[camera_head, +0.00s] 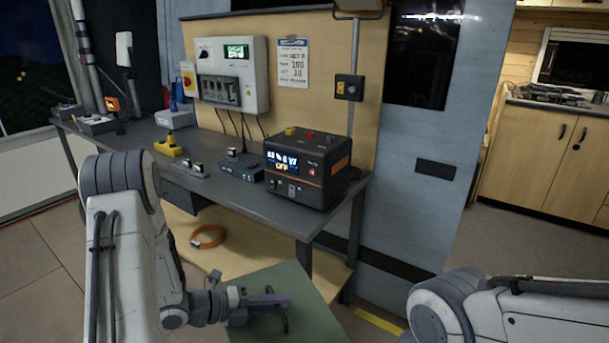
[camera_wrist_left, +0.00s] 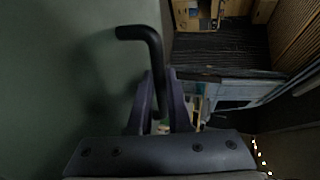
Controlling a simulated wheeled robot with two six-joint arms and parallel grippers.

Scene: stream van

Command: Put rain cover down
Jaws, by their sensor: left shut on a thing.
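The rain cover is a flat green panel (camera_head: 297,282) low in front of the bench in the head view. It fills the left side of the left wrist view (camera_wrist_left: 60,80). A bent black handle (camera_wrist_left: 152,45) stands out from it. My left gripper (camera_head: 275,302) is shut on this handle, with its purple fingers (camera_wrist_left: 161,103) on either side of the bar. The panel's lower edge is cut off by the head view, so I cannot tell what it rests on. My right arm shows at the lower right, but its gripper is out of view.
A grey bench (camera_head: 330,205) stands behind the panel, carrying an orange-and-black power unit (camera_head: 305,170), a small dark box (camera_head: 240,166) and a yellow device (camera_head: 168,147). An orange cable coil (camera_head: 208,237) lies on the lower wooden shelf. A wooden cabinet (camera_head: 550,155) stands far right.

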